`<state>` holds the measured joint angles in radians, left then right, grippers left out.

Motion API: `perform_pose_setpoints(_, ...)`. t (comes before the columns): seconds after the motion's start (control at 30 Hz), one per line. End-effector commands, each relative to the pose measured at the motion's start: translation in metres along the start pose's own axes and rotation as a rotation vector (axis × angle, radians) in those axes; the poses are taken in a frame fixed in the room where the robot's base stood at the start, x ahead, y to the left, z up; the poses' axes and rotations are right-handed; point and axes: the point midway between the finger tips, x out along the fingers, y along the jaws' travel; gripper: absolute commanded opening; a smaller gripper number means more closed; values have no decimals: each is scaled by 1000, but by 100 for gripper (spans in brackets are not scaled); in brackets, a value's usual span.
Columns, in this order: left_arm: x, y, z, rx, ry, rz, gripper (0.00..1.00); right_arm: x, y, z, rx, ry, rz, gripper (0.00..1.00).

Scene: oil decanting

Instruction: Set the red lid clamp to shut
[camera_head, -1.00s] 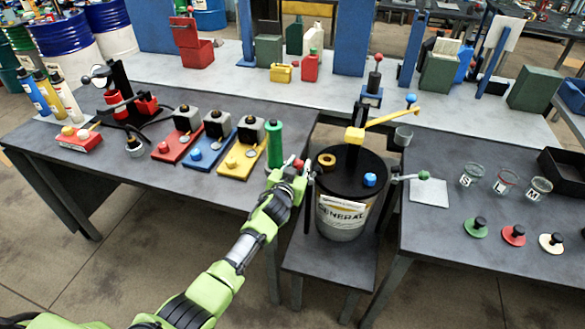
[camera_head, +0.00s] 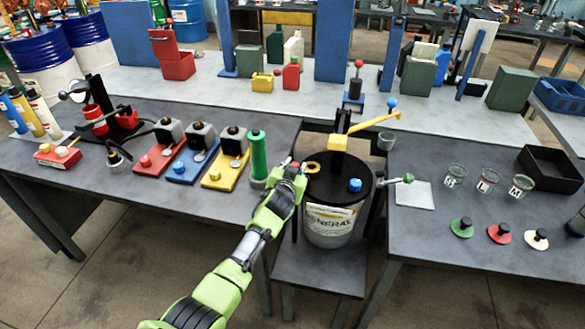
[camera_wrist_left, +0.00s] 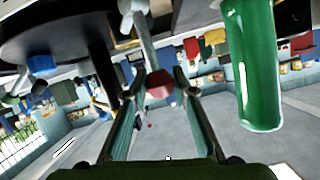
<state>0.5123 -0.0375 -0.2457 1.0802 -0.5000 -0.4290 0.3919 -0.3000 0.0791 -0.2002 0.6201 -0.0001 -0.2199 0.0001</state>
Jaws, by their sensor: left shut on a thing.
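The white can labelled GENERAL (camera_head: 332,227) stands on a low stand, with a black lid (camera_head: 335,188) on top. The red lid clamp (camera_head: 297,164) is at the lid's left side, mostly hidden by my left gripper (camera_head: 293,171). In the left wrist view, the clamp's red knob (camera_wrist_left: 160,84) on a grey lever lies between the fingers of my left gripper (camera_wrist_left: 158,95), which is shut on it. The lever's angle to the rim is hard to tell. My right gripper is not in view.
A green upright cylinder (camera_head: 258,155) stands close left of my gripper, and looms right in the wrist view. A green-knobbed lever (camera_head: 407,179) is on the can's right. A yellow arm (camera_head: 372,122) rises above the lid. Tables flank the can.

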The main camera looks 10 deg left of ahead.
Motion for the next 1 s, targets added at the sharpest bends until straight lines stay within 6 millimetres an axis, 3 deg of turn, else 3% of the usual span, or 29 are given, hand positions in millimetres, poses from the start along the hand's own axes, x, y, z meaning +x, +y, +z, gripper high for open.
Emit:
perform_pose_setpoints(0.03, -1, 7, 1, -5, 1, 11, 0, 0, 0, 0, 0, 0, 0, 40)
perform_pose_setpoints(0.33, -1, 8, 3, -5, -4, 11, 0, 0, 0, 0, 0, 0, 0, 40)
perform_pose_setpoints(0.37, -1, 8, 3, -5, -4, 11, 27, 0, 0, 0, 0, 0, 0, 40)
perform_pose_setpoints(0.43, -1, 7, 4, -5, -5, 10, 42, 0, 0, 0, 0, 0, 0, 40)
perform_pose_setpoints(0.8, -1, 2, 3, -2, -4, 3, 42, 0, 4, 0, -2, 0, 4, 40)
perform_pose_setpoints(1.0, -16, 2, 3, -2, -4, 2, 42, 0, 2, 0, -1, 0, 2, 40)
